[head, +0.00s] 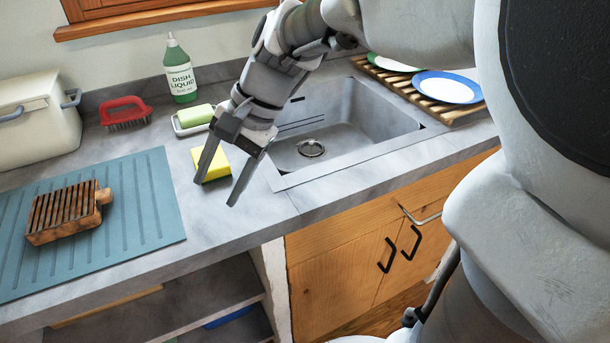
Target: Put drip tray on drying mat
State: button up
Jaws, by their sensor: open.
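A small brown slatted wooden piece with a short handle, which looks like the drip tray (68,212), lies flat on the blue-grey ribbed drying mat (150,205). It rests wholly within the mat, left of its middle. My gripper (219,191) is open and empty, with its fingers pointing down. It is to the right of the mat and the tray, apart from both, in front of the sink's left side. Part of the yellow sponge (212,160) shows behind the fingers.
A green dish liquid bottle (180,72), a red brush (125,112) and a soap dish with green soap (194,117) stand behind the mat. A white bin (36,115) is at far left. The sink (350,125) and a plate rack (462,111) are to the right.

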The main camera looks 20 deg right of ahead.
jog(key=s+d+n+t+h, duration=0.5)
jog(key=s+d+n, duration=0.3)
jog(key=s+d, duration=0.2)
jog(key=shift+s+d+r+h, duration=0.4)
jog(key=shift+d, duration=0.45)
jog(key=shift+r, duration=0.15)
notch_tip(320, 180, up, 15)
jog(key=p, duration=1.5)
